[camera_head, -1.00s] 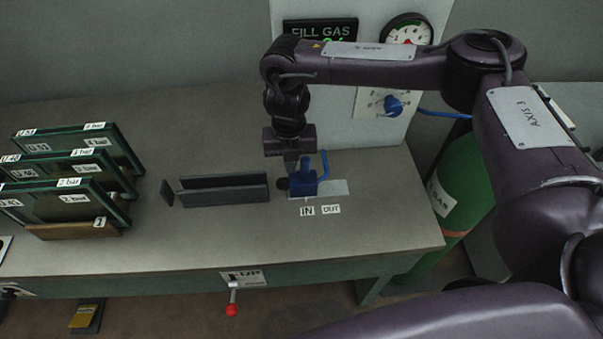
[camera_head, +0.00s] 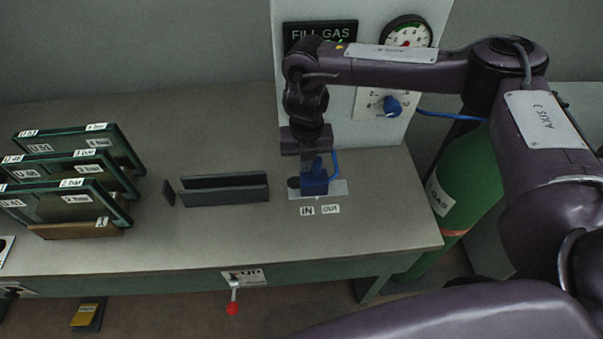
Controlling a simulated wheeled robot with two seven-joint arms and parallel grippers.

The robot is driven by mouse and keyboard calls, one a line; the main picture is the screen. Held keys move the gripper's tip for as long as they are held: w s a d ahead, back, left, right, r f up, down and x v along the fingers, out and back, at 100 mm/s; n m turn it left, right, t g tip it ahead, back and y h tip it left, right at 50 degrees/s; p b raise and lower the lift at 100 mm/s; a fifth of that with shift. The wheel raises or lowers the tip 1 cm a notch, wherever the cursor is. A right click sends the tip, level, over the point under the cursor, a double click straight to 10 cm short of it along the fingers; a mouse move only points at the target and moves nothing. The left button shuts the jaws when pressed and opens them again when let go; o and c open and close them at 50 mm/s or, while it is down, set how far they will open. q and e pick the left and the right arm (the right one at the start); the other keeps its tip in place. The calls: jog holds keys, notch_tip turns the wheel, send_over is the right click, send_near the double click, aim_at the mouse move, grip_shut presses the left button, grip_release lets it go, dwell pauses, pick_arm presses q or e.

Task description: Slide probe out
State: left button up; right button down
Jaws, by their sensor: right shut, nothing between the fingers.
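The blue probe (camera_head: 315,182) stands on a light metal plate (camera_head: 338,189) on the bench, with a dark tip on its left side and a blue hose running up behind it. The IN label (camera_head: 307,211) and OUT label (camera_head: 330,209) lie in front of the plate. My right gripper (camera_head: 309,164) points down at the probe's left and back side, shut with nothing held. Its fingertips are close against the probe; actual contact is hard to see. My left gripper is out of view.
A dark grey slotted holder (camera_head: 225,197) stands left of the probe. Framed glass panels (camera_head: 75,205) stand at the far left. Behind are a FILL GAS sign (camera_head: 320,35), a gauge (camera_head: 408,33) and a blue knob (camera_head: 392,106). A green gas cylinder (camera_head: 465,185) stands at the right.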

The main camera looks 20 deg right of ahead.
aim_at(307, 185)
jog(key=shift+s+d, duration=0.15)
jog(key=shift+d, duration=0.35)
jog(key=shift+s+d, duration=0.15)
jog(key=shift+d, duration=0.35)
jog(key=shift+a, duration=0.1)
jog(key=shift+w+a, duration=0.2)
jog(key=shift+a, duration=0.35)
jog(key=shift+w+a, duration=0.15)
jog(key=shift+a, duration=0.4)
jog(key=s+r+p, duration=0.4)
jog(key=r+p, duration=0.4)
jog(key=shift+a, duration=0.1)
